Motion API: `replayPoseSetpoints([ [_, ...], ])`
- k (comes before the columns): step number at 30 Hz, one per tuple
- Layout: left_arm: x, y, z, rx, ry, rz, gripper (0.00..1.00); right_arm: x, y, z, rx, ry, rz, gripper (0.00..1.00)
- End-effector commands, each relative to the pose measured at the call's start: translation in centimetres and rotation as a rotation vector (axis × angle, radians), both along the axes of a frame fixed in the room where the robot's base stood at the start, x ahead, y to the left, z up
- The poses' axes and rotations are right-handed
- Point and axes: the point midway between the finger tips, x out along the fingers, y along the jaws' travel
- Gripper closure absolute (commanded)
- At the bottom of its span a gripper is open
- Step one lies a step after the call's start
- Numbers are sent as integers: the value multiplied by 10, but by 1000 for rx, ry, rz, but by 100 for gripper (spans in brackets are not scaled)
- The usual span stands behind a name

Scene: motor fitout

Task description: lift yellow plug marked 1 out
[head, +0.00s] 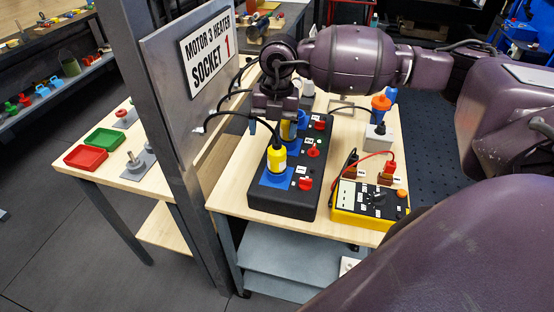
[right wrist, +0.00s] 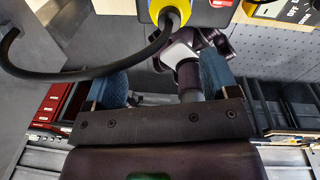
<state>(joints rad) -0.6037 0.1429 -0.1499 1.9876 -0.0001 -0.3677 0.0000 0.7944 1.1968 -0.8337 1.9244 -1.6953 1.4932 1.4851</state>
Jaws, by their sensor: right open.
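A yellow plug (head: 276,158) with a black cable stands upright in a blue socket (head: 277,178) at the near end of a black socket box (head: 257,199). A second yellow plug (head: 288,131) stands farther back, partly hidden by the near plug's cable and my right gripper. No number is readable on either plug. My right gripper (head: 277,123) hangs over the far part of the box, with its blue-padded fingers apart. In the right wrist view, the gripper (right wrist: 160,80) is open, and a yellow plug (right wrist: 172,10) with its cable is at the top edge, beyond the fingers. My left gripper is out of view.
A sign reading "MOTOR 3 HEATER SOCKET 1" (head: 207,49) is on the grey panel left of the box. Red switches (head: 305,184) line the box's right side. A yellow tester (head: 362,203) with leads stands right of it. Red (head: 86,156) and green trays lie left.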

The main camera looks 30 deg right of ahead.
Motion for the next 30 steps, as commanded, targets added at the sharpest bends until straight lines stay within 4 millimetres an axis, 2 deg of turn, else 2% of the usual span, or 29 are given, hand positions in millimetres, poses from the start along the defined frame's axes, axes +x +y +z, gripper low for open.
replayPoseSetpoints([
  [1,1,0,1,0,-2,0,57,2,-11,5,-47,0,-20,20],
  [3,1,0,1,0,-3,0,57,4,-20,9,-89,0,-40,20],
  [7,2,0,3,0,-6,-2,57,5,-26,5,-114,3,-53,20],
  [18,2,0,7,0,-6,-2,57,4,-24,-42,-112,5,-51,20],
  [25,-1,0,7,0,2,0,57,6,-22,-54,-110,5,-50,20],
  [30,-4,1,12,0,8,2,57,8,-16,-76,-111,6,-49,20],
])
